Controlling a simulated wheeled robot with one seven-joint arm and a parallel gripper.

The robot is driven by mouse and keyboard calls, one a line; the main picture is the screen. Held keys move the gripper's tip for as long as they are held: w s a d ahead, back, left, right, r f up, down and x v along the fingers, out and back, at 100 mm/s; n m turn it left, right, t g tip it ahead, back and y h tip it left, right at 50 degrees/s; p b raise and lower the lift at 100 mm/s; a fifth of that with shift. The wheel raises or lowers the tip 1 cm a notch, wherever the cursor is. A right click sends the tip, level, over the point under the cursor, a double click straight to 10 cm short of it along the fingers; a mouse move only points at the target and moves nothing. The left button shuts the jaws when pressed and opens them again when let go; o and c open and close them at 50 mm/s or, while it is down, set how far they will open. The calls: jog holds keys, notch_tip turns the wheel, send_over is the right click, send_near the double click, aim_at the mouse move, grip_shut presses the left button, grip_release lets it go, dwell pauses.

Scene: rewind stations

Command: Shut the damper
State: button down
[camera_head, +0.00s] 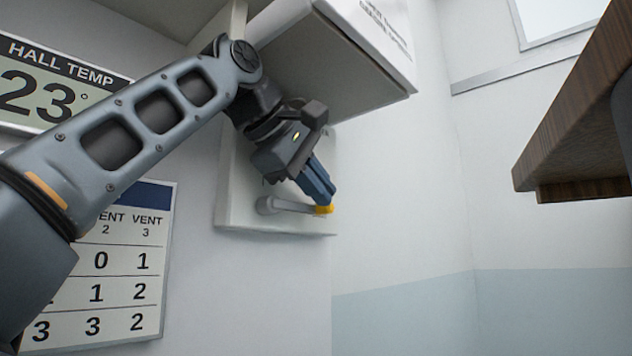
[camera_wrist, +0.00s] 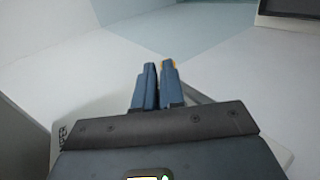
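The damper's lever (camera_head: 286,205) is a pale grey arm with a yellow tip (camera_head: 324,210), on a white plate (camera_head: 235,195) on the wall. The lever points right and lies nearly level. My gripper (camera_head: 322,196) reaches down to the yellow tip, with its blue fingertips at or against it. In the wrist view the two fingers (camera_wrist: 159,68) are close together, with nothing visible between them. The exact contact is hidden.
A white box (camera_head: 345,70) with print on it juts out above the lever. A temperature display (camera_head: 30,85) and a vent chart (camera_head: 150,290) hang at the left. A wooden shelf or table edge (camera_head: 575,110) is at upper right. The wall right of the lever is clear.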

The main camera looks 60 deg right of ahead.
jog(key=shift+s+d+f, duration=0.15)
jog(key=shift+d+f, duration=0.05)
jog(key=shift+d, duration=0.05)
dwell(0.4)
jog(key=v, duration=0.8)
jog(key=shift+p, duration=0.3)
jog(key=shift+a, duration=0.1)
dwell(0.3)
